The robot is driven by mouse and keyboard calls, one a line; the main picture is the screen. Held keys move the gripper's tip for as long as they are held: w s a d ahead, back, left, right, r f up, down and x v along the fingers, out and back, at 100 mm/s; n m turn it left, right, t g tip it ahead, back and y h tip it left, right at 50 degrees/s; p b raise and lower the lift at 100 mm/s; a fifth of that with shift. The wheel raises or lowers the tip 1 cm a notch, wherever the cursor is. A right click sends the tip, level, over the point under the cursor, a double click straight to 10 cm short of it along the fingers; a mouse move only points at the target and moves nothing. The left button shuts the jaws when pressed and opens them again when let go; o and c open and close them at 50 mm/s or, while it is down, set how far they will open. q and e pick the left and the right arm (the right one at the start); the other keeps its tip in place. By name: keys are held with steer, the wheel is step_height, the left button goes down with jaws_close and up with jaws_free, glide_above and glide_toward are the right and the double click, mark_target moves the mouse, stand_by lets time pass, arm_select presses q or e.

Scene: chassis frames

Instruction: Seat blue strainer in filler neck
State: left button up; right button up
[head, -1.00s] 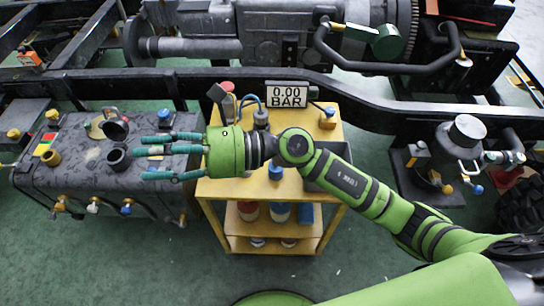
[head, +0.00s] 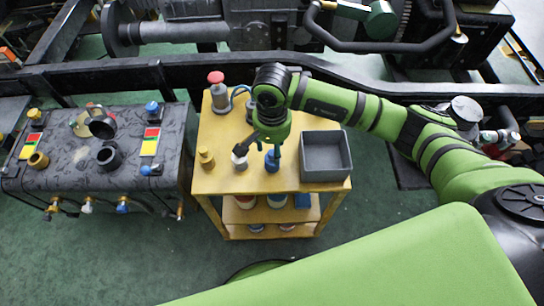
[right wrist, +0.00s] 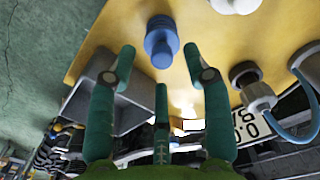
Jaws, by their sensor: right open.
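The blue strainer (head: 272,161), a small blue cylindrical piece, stands on top of the yellow cart (head: 218,181). My right gripper (head: 259,148) is over the cart, pointing down at it. In the right wrist view its teal fingers (right wrist: 159,62) are spread open with nothing held, and the strainer (right wrist: 161,44) shows between and just beyond the tips. I cannot tell whether any finger touches it. The dark open filler neck (head: 109,157) is on top of the grey tank (head: 65,155), left of the cart. My left gripper is not in view.
A grey bin (head: 325,180) stands at the cart's right, close to the gripper. A white-and-dark piece (head: 240,161), a brass piece (head: 206,158) and a red-topped piece (head: 217,90) are also on the cart. An opened cap-like part (head: 102,125) rises behind the neck.

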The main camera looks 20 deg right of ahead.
mark_target(272, 159)
steer(key=shift+f, duration=1.2)
jaws_close()
